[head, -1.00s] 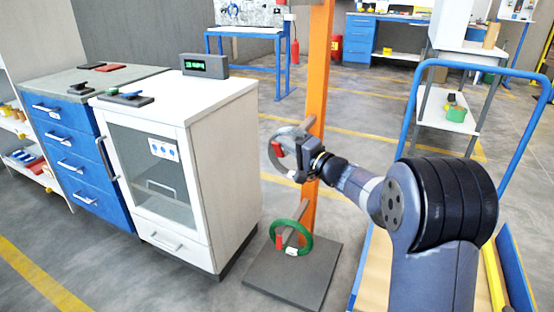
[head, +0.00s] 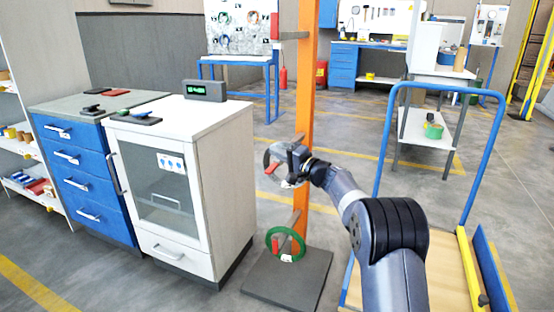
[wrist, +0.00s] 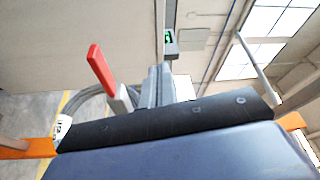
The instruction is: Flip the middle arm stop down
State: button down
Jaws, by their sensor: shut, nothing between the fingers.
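The orange post (head: 306,90) carries short grey arms. At the middle arm a grey coil (head: 266,156) hangs, with a red arm stop (head: 271,168) in front of it. In the wrist view the red stop (wrist: 101,69) stands up at a slant, left of my finger tips, with the grey coil (wrist: 92,91) behind it. My gripper (head: 288,165) is shut and empty, close beside the coil and stop. In the wrist view the shut fingers (wrist: 160,86) point away, just right of the stop. I cannot tell whether they touch it. My gripper partly hides the middle arm.
A green coil (head: 273,254) with a red stop (head: 275,244) hangs on the lower arm above the dark base plate (head: 262,285). A white cabinet (head: 225,190) stands left. A blue-railed cart (head: 383,150) stands right. Floor is open behind the post.

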jog(key=s+d+f+p, duration=0.1)
jog(key=s+d, duration=0.2)
jog(key=d, duration=0.6)
jog(key=shift+s+f, duration=0.15)
jog(key=shift+a, duration=0.15)
